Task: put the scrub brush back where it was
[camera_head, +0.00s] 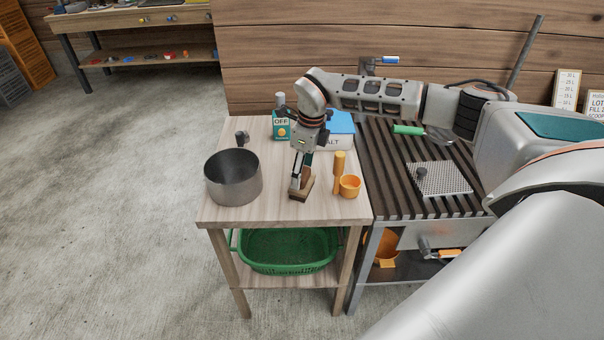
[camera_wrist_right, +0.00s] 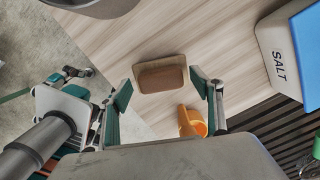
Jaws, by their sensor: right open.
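The scrub brush (camera_head: 303,188) is a small brown block with a paler edge, on the light wooden table. In the right wrist view it (camera_wrist_right: 162,77) lies ahead of and between my right gripper's spread fingers. My right gripper (camera_head: 300,177) is open and points down at the brush in the head view; it also shows in the wrist view (camera_wrist_right: 161,86). Its fingers hide part of the brush in the head view, and I cannot tell whether they touch it. My left gripper is not in view.
A metal pot (camera_head: 233,178) stands left of the brush. An orange cup (camera_head: 350,186) and an orange cylinder (camera_head: 339,170) stand close on its right. A blue-topped salt box (camera_head: 338,142) and an OFF box (camera_head: 281,130) are behind. A slatted bench (camera_head: 390,190) adjoins on the right.

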